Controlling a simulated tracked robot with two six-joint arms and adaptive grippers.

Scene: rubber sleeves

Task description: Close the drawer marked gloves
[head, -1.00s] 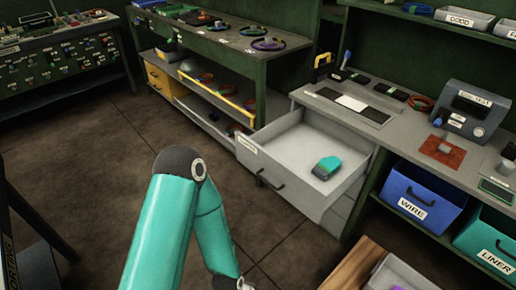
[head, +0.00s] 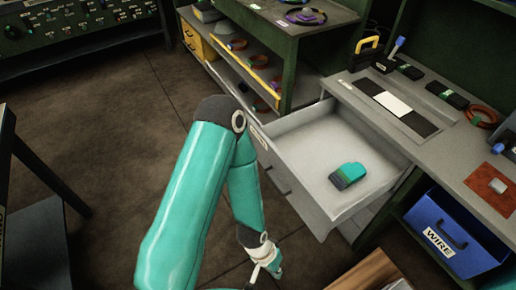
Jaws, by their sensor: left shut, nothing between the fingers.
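The grey drawer (head: 318,205) is pulled well out from under the grey bench. A small label sits at the far end of its front, too small to read. Its dark handle (head: 277,181) is partly hidden behind my left arm. A teal and dark glove-like item (head: 349,175) lies inside the drawer. My left gripper (head: 264,272) is low at the bottom of the head view, in front of and below the drawer front, apart from it. It is shut and empty. My right gripper is out of view.
A blue WIRE bin (head: 438,236) stands under the bench to the right. A brown wooden edge (head: 365,272) lies at the bottom, near the drawer's near corner. A green shelf unit (head: 290,70) stands behind the drawer. The floor (head: 110,150) at left is clear.

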